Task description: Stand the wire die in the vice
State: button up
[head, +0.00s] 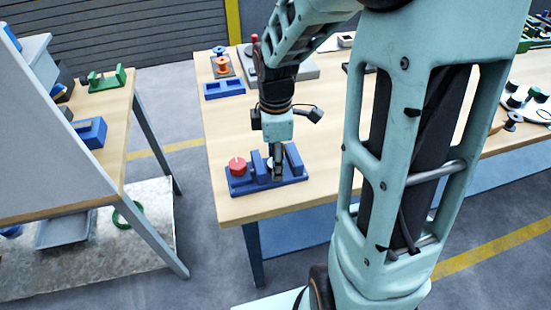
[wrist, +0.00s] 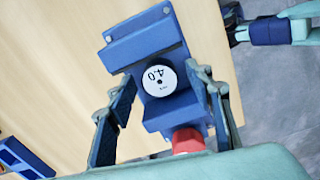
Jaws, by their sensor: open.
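The wire die (wrist: 160,81) is a white disc marked 4.0, its round face turned toward the wrist camera. It sits in the gap between the two jaws of the blue vice (wrist: 150,45). In the head view the vice (head: 240,187) stands at the near left of the table, and my gripper mostly hides the die. A red knob (wrist: 187,140) is at one end of the vice; it also shows in the head view (head: 237,166). My gripper (wrist: 158,76) is open, with one finger on each side of the die and apart from it. It points down over the vice (head: 276,177).
A blue tray (head: 224,89) and an orange spool (head: 222,64) stand farther back on the wooden table (head: 230,131). A grey plate stands behind my arm. A second bench (head: 112,130) with green and blue fixtures is at left. Table left of the vice is bare.

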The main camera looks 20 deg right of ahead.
notch_tip(320, 180, up, 12)
jog(key=p, duration=0.1)
jog(key=shift+r, duration=0.2)
dwell(0.4)
